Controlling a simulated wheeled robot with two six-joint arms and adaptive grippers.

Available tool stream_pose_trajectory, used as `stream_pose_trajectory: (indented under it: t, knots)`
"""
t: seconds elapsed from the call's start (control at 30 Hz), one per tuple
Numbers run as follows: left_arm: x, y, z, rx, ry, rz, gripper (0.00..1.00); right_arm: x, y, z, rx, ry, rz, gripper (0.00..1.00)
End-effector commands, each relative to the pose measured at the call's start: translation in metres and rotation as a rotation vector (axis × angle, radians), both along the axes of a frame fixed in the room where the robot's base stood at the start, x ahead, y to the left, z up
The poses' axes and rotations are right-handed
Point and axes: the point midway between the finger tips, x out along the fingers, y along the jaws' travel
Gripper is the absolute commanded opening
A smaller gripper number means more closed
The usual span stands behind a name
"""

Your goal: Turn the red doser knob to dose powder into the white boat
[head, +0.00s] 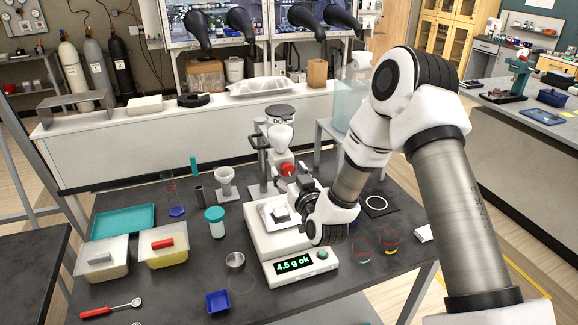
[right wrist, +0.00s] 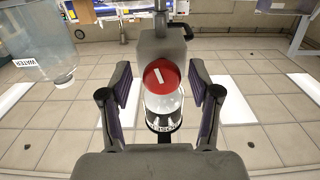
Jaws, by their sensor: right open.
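The red doser knob (head: 287,169) is on the front of the doser (head: 281,134), which stands behind the balance. In the right wrist view the knob (right wrist: 161,75) shows a white bar mark, tilted. My right gripper (head: 303,184) is open. Its fingers (right wrist: 160,88) stand on either side of the knob in that view, with gaps on both sides. The white boat (head: 281,214) sits on the balance (head: 300,244), below and in front of the knob, partly hidden by my gripper. The display reads "4.5 g ok". My left gripper is not in view.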

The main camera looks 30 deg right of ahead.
Motion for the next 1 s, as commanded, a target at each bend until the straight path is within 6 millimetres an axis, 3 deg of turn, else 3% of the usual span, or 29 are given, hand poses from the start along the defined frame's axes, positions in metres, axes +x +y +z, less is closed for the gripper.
stream_pose_trajectory:
  t: [0.23, 0.27, 0.4, 0.43, 0.97, 1.0]
  knots:
    - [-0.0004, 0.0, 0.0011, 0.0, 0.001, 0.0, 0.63, 0.0039, -0.0008, -0.0001, 0.001, -0.001, 0.0, 0.63]
    - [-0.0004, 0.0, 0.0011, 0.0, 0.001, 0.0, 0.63, 0.0038, -0.0008, -0.0002, 0.001, 0.0, 0.0, 0.59]
    - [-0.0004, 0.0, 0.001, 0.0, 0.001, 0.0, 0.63, 0.0037, -0.0008, -0.0003, 0.001, 0.0, 0.0, 0.09]
    - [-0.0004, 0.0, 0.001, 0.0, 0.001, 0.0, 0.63, 0.0037, -0.0009, -0.0003, 0.001, 0.0, 0.0, 0.04]
    - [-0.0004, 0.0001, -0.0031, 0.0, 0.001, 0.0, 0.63, 0.0037, -0.0006, -0.0011, -0.09, 0.023, 0.001, 0.04]
    - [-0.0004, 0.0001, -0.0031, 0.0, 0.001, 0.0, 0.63, 0.0037, -0.0006, -0.0011, -0.09, 0.023, 0.001, 0.42]
